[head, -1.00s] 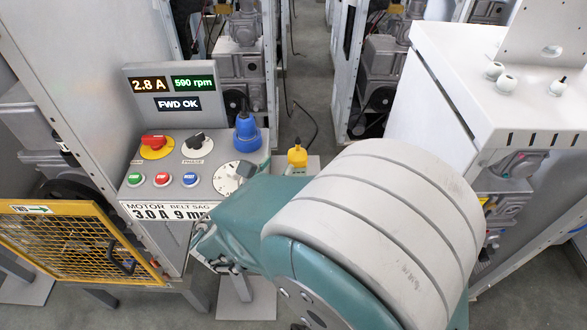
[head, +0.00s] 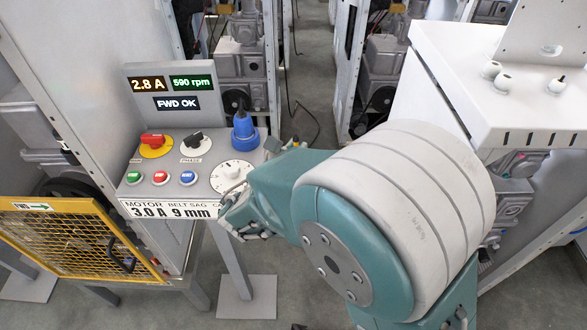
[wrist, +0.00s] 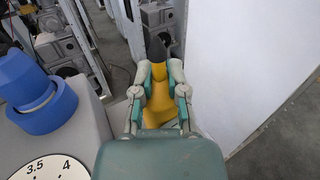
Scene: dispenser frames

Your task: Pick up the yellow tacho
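The yellow tacho (wrist: 160,98) shows in the wrist view, with a dark tip at its far end. My gripper (wrist: 160,72) has one grey and teal finger on each side of it. The fingers are close along its sides; whether they press on it I cannot tell. In the head view my arm hides the tacho's yellow body, and my gripper (head: 288,145) shows only partly beyond the arm, at the panel's right edge.
A blue plug (head: 244,132) stands upright on the control panel left of my gripper, close by in the wrist view too. A white dial (head: 232,177) is in front of it. A white cabinet (head: 440,95) stands to the right. A yellow mesh guard (head: 70,245) is at lower left.

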